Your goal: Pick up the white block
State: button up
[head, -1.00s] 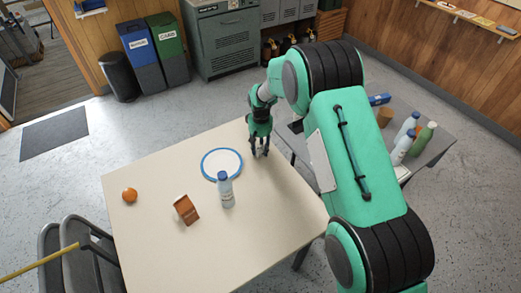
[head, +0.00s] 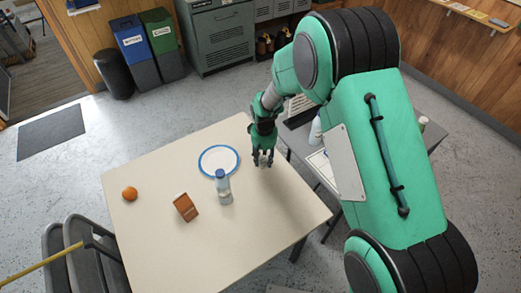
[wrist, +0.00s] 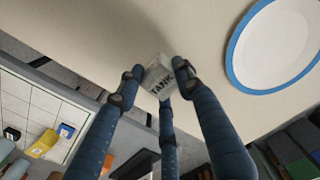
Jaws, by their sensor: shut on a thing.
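The white block (wrist: 156,78), with dark lettering that reads "TANK", is between the fingertips of my gripper (wrist: 157,75) in the wrist view. The blue-grey fingers are shut on it from several sides and hide parts of it. In the head view my gripper (head: 263,158) is over the right part of the cream table (head: 245,250), to the right of the plate. The block is mostly hidden by the fingers there. I cannot tell how far it is above the tabletop.
A blue-rimmed plate (head: 219,160) lies left of my gripper, with a blue-capped bottle (head: 223,188) in front of it. A brown carton (head: 185,207) and an orange (head: 130,194) are farther left. The table's front is clear. A grey side table (head: 298,140) holds bottles.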

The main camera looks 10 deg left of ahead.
jog(key=shift+s+d+r+p, duration=0.1)
jog(key=shift+s+d, duration=0.25)
jog(key=shift+s, duration=0.3)
jog(key=shift+s+d+r+p, duration=0.1)
jog(key=shift+s+d, duration=0.2)
jog(key=shift+s, duration=0.3)
jog(key=shift+s+d+p, duration=0.1)
jog(key=shift+s+d, duration=0.25)
jog(key=shift+s, duration=0.3)
